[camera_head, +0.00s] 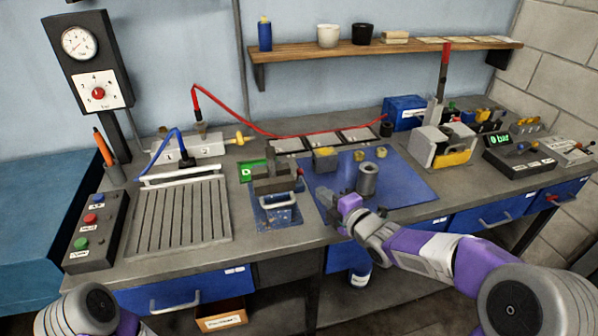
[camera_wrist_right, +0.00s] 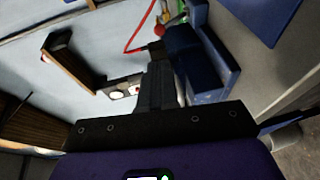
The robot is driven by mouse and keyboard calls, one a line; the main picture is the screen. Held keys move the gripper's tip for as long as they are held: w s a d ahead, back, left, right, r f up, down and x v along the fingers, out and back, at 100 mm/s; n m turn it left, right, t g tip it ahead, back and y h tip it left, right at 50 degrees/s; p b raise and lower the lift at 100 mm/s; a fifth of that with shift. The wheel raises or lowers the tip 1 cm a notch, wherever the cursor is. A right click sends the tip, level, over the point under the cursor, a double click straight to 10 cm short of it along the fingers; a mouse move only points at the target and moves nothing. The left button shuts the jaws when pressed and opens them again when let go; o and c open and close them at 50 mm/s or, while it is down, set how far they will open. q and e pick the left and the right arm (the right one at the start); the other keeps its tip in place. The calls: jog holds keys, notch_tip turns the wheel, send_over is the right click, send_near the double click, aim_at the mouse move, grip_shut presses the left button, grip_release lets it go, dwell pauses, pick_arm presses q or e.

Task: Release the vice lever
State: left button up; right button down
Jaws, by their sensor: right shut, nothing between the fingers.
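The vice (camera_head: 272,183) stands at the middle of the bench front, with dark grey jaws on a blue base plate. A small red knob (camera_head: 300,172) shows at its right side, and a pale bar crosses its front; I cannot tell for sure which is the lever. My right gripper (camera_head: 324,197) is just right of the vice, over the edge of the blue mat, apart from the knob. In the right wrist view its dark fingers (camera_wrist_right: 157,88) are together and empty. My left gripper is out of view; only part of that arm shows at lower left.
The blue mat (camera_head: 415,186) carries a grey metal cylinder (camera_head: 367,180) and small yellow parts. A slotted plate (camera_head: 180,217) lies left of the vice, beside a button box (camera_head: 95,232). A toggle press (camera_head: 440,145) stands at right.

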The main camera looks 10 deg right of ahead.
jog(key=shift+s, duration=0.15)
jog(key=b, duration=0.1)
send_near(298, 176)
jog(key=w+a+r, duration=0.2)
jog(key=w+a, duration=0.1)
jog(key=w, duration=0.1)
jog(key=shift+f, duration=0.2)
dwell(0.4)
